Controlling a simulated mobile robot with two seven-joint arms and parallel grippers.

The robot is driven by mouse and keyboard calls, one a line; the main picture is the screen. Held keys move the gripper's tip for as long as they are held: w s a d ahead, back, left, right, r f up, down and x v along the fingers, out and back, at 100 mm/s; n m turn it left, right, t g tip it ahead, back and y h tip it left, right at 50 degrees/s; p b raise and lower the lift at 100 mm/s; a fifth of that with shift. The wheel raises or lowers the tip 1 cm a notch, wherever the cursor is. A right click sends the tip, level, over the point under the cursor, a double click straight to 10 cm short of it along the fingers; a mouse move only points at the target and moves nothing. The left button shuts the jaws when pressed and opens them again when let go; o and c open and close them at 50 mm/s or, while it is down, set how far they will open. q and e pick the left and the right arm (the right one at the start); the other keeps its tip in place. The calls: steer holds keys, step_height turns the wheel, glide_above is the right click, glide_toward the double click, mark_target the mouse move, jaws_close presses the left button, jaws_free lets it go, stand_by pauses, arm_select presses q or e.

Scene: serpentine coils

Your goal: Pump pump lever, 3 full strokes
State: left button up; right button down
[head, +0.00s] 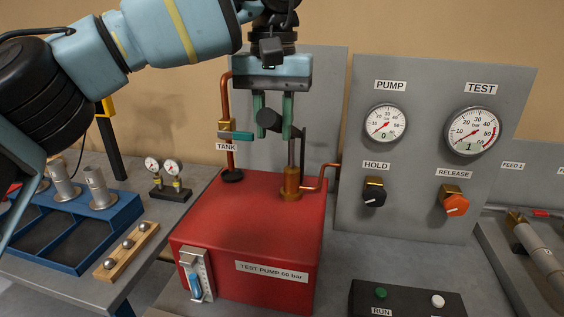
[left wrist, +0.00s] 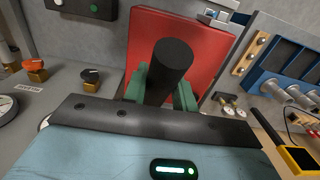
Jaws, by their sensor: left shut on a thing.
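The red test pump box (head: 250,235) stands on the grey bench, with a brass pump cylinder (head: 291,185) and rod on top. The pump lever's black grip (head: 268,119) is between the green fingers of my left gripper (head: 273,118), which is shut on it from above. In the left wrist view the black grip (left wrist: 170,68) points toward the camera between the green fingers (left wrist: 160,88), with the red box behind it. The PUMP gauge (head: 386,124) reads near 0 and the TEST gauge (head: 472,132) shows 1. My right gripper is out of view.
A grey panel (head: 420,215) with the black HOLD knob (head: 374,194) and orange RELEASE knob (head: 455,203) stands to the right. A copper pipe (head: 227,110) with a teal-handled valve (head: 236,135) rises beside the lever. A blue rack (head: 120,215) is at left.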

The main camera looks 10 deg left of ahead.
arm_select(q)
step_height(320, 180, down, 7)
steer(key=s+t, duration=0.2)
steer(key=t, duration=0.1)
steer(key=shift+s+f, duration=0.2)
stand_by(0.3)
steer(key=shift+f, duration=0.1)
steer(key=shift+s+f+t, duration=0.15)
steer(key=shift+f+t, duration=0.45)
steer(key=shift+f, duration=0.7)
steer(key=shift+s+f+t, duration=0.1)
steer(key=shift+f+t, duration=0.5)
steer(key=shift+f, duration=0.65)
